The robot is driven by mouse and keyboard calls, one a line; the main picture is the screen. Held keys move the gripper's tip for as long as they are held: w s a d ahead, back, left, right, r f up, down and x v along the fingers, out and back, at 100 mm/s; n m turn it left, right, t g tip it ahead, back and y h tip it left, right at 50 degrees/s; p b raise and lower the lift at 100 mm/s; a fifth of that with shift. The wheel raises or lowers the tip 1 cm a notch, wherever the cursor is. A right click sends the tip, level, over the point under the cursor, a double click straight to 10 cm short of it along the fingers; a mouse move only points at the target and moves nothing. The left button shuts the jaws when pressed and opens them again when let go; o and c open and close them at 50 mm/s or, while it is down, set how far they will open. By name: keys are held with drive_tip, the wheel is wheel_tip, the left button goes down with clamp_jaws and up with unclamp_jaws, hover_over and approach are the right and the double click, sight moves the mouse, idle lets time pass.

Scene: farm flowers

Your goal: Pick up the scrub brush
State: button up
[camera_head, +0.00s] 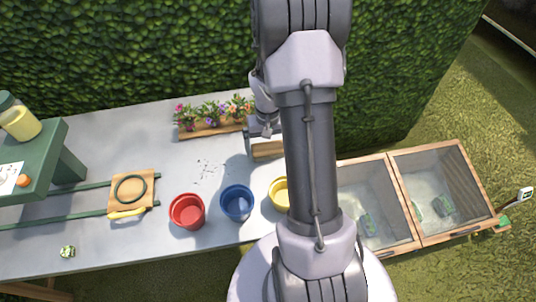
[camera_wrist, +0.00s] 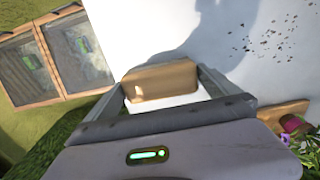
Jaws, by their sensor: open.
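The scrub brush appears as a light wooden block (camera_wrist: 165,79) between my gripper's fingers in the wrist view; its bristles are not visible. The wooden block also shows in the head view (camera_head: 268,149), on the grey table left of my arm, partly hidden by my arm. My gripper (camera_wrist: 162,86) is open, with one finger on each side of the block. White table shows between the block and the gripper's palm. In the head view my gripper (camera_head: 263,138) is low at the block. I cannot tell whether either finger touches it.
Red (camera_head: 187,211), blue (camera_head: 237,203) and yellow (camera_head: 280,192) pots stand near the table's front. A flower planter (camera_head: 213,129) is at the back by the hedge. Dark specks lie mid-table. A glazed wooden frame (camera_head: 403,200) is at right, a green stand (camera_head: 50,150) at left.

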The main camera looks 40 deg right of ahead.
sight(268, 146)
drive_tip(key=shift+f, duration=0.35)
drive_tip(key=shift+r, duration=0.15)
drive_tip(key=shift+c, duration=0.9)
drive_tip(key=c, duration=0.9)
drive_tip(key=shift+o, duration=0.2)
drive_tip(key=shift+r+p, duration=0.2)
drive_tip(key=shift+p, duration=0.1)
wheel_tip(268, 146, up, 4)
drive_tip(key=shift+f+p, duration=0.15)
drive_tip(key=shift+p, duration=0.95)
drive_tip(key=a, duration=0.5)
drive_tip(key=a+p, duration=0.1)
drive_tip(key=a, duration=0.4)
drive_tip(key=a+p, duration=0.1)
drive_tip(key=a, duration=0.5)
drive_tip(key=shift+w+r, duration=0.4)
